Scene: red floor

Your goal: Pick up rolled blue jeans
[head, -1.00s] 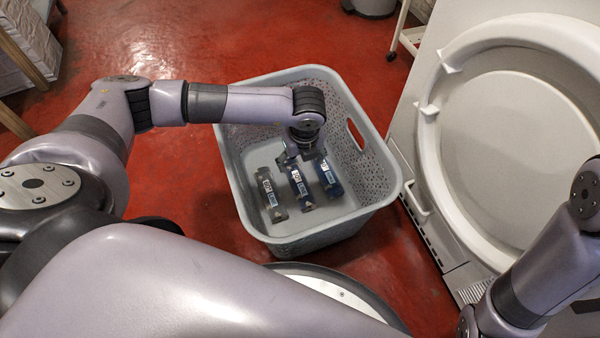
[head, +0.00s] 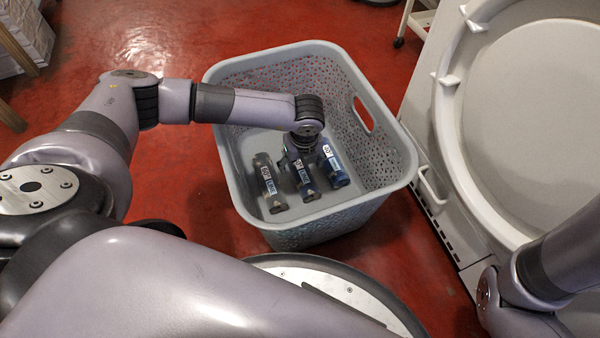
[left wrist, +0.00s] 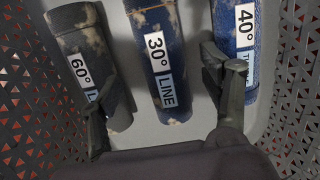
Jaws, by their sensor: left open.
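Three rolled pairs of jeans lie side by side in a grey basket (head: 320,230). The left roll (head: 267,180) is dark grey, labelled 60° (left wrist: 85,50). The middle roll (head: 305,182) is dark blue with faded patches, labelled 30° (left wrist: 153,20). The right roll (head: 333,166) is brighter blue, labelled 40° (left wrist: 230,20). My left gripper (left wrist: 160,108) is open over the middle roll. One finger is by the 60° roll, the other between the 30° and 40° rolls. In the head view my left wrist hides the middle roll's far end. My right gripper is out of view.
The basket's perforated walls (left wrist: 25,120) rise on both sides of my left gripper. Open red floor (head: 170,220) lies left of the basket.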

